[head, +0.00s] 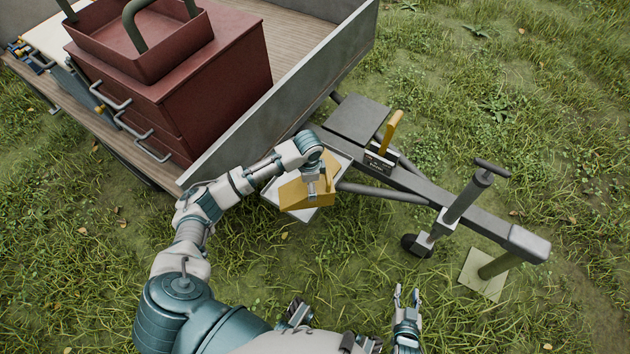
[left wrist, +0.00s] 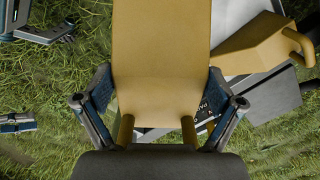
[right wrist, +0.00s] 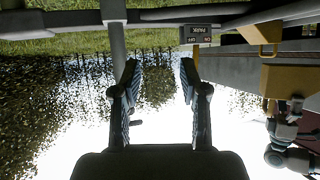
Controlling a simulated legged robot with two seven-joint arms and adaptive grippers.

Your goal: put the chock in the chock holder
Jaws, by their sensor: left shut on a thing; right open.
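My left gripper (head: 312,190) is shut on a yellow chock (head: 292,196), over a pale tray-like holder (head: 273,192) beside the trailer's drawbar. In the left wrist view the held chock (left wrist: 160,50) fills the middle, its handle bars between the fingers (left wrist: 160,112). A second yellow chock (left wrist: 262,42) with a looped handle lies on the pale holder (left wrist: 237,14) at the right of that view. In the head view I cannot clearly separate the two chocks. My right gripper (head: 407,297) is open and empty low over the grass; its open fingers (right wrist: 158,95) show in the right wrist view.
A yellow lever (head: 391,130) rises from a labelled box (head: 380,158) on the drawbar. A jack (head: 462,203) stands further right. The trailer bed's grey side wall (head: 300,85) and red drawer box (head: 190,85) are at upper left. Grass in front is clear.

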